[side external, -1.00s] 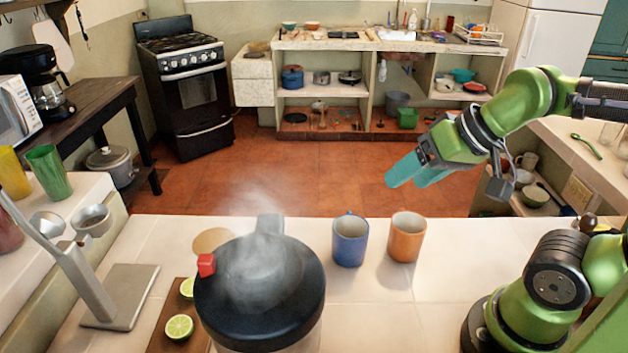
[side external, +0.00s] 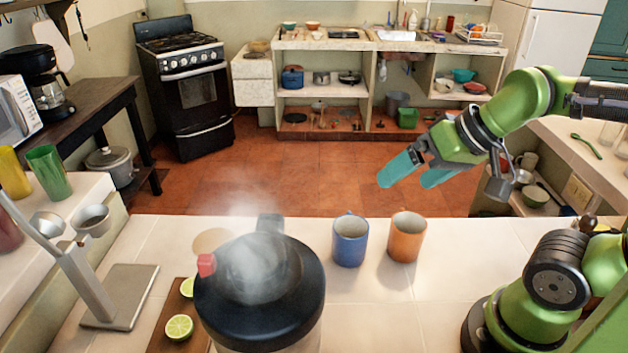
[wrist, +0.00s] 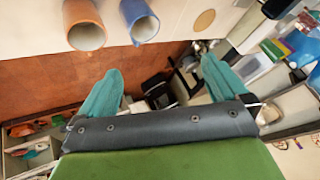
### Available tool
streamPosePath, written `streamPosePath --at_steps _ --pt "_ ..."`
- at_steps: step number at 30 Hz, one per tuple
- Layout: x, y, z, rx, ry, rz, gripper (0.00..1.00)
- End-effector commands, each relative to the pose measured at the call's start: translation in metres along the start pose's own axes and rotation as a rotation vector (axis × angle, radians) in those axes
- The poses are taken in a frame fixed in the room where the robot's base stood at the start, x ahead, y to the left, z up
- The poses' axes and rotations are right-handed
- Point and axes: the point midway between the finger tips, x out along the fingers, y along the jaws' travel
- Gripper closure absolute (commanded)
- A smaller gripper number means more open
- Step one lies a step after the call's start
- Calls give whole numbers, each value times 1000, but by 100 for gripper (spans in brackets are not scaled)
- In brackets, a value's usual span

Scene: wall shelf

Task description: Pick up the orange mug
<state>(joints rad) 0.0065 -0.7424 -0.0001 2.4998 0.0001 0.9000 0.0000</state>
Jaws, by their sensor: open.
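The orange mug (side external: 406,240) stands upright on the pale tiled counter, just right of the blue mug (side external: 350,242). In the wrist view the orange mug (wrist: 86,30) is at the top left, with the blue mug (wrist: 140,22) beside it. My gripper (side external: 405,175) is open and empty, held in the air above the counter's far edge, higher than the orange mug and apart from it. In the wrist view its two teal fingers (wrist: 160,80) are spread wide with nothing between them. No handle shows clearly on the orange mug.
A steaming dark-lidded container (side external: 262,295) stands at the front middle. Left of it are a board with cut limes (side external: 179,327) and a metal stand (side external: 122,295). The counter (side external: 370,315) is clear in front of the mugs.

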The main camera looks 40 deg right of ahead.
Motion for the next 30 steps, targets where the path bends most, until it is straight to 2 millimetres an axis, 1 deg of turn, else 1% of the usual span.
streamPosePath --at_steps 2,4,7,12,15,19,23,26,30 --pt "8 6 -2 22 -29 25 0" --pt "18 15 -7 39 -68 64 0" --pt "34 35 -17 -8 -171 142 0" --pt "58 77 -30 -225 -406 230 0" --pt "64 95 -35 -375 -531 234 0" --pt "60 101 -38 -528 -607 210 0" --pt "59 102 -35 -600 -632 188 0" --pt "68 106 -29 -612 -636 182 0" --pt "92 115 -13 -611 -639 182 0"
